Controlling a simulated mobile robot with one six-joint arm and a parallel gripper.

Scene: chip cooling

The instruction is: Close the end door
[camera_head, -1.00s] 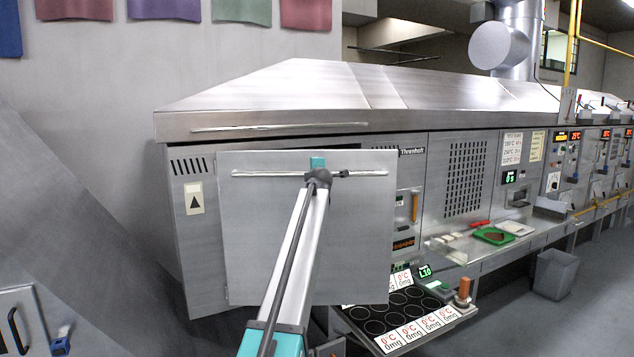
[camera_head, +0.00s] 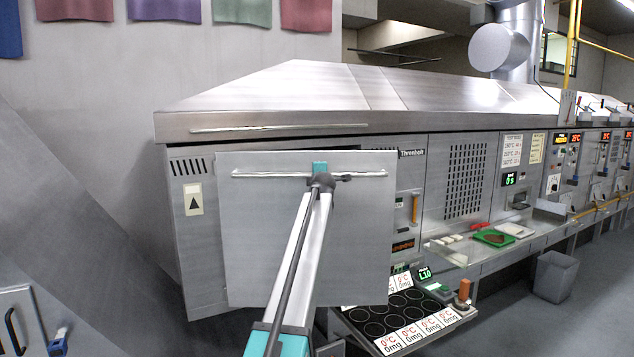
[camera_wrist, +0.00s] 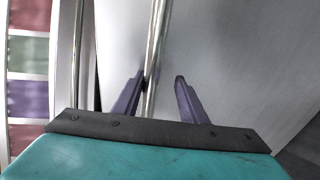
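The end door (camera_head: 340,235) is a flat grey metal panel standing ajar at the near end of the long oven, with a dark gap along its top. A horizontal bar handle (camera_head: 262,174) runs across its upper part. In the head view my arm reaches up to the bar, and the fingertips are hidden there. In the wrist view the bar (camera_wrist: 156,50) passes between the two purple fingers of my gripper (camera_wrist: 160,85). The fingers are apart, with the bar close to the left one and a gap on the right. I cannot tell whether the left finger touches it.
The oven hood (camera_head: 275,95) overhangs the door. A dark tray with round wells (camera_head: 400,308) projects at lower right of the door. A grey bin (camera_head: 556,275) stands on the floor further right. A grey wall is on the left.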

